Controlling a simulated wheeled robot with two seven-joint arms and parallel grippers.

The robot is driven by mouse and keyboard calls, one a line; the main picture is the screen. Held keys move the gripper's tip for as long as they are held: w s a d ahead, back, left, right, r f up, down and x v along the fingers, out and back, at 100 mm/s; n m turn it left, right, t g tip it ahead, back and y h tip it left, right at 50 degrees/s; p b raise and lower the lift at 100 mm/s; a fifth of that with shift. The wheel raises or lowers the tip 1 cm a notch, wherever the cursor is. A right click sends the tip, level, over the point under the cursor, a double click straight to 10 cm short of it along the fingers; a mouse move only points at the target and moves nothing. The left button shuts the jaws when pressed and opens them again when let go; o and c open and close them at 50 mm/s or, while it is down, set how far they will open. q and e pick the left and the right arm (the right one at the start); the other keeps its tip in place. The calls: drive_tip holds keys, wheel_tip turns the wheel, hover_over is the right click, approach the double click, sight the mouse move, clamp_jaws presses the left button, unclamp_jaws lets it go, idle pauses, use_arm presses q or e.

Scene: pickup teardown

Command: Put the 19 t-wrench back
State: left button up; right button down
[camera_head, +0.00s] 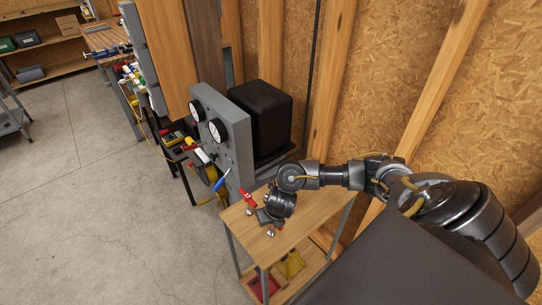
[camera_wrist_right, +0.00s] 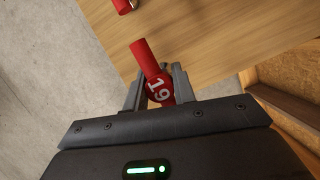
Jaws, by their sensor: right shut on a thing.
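The 19 t-wrench (camera_wrist_right: 158,77) has a red handle with a white "19" on its round hub. My right gripper (camera_wrist_right: 158,92) is shut on it, with one finger on each side of the hub. In the head view the red handle (camera_head: 248,198) shows at the tip of my right gripper (camera_head: 257,210), above the left part of a small wooden table. The wrench's shaft cannot be made out. My left gripper is not in view.
The wooden table (camera_head: 285,222) has free room on its top. Another red piece with a metal end (camera_wrist_right: 122,5) lies on it. A grey panel with dials (camera_head: 222,130) stands behind, with a blue handle (camera_head: 221,180) near its foot. A stud wall is at right.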

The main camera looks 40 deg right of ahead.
sight(271, 230)
wheel_tip(271, 230, down, 3)
drive_tip(key=shift+b, duration=0.3)
drive_tip(key=c, duration=1.1)
unclamp_jaws()
drive_tip(key=shift+c, duration=0.2)
drive_tip(key=shift+s+r, duration=0.1)
drive_tip(key=p+v, duration=0.3)
drive_tip(key=v, duration=0.8)
drive_tip(key=shift+s+r, duration=0.15)
drive_tip(key=shift+r, duration=0.25)
drive_tip(key=shift+a, duration=0.15)
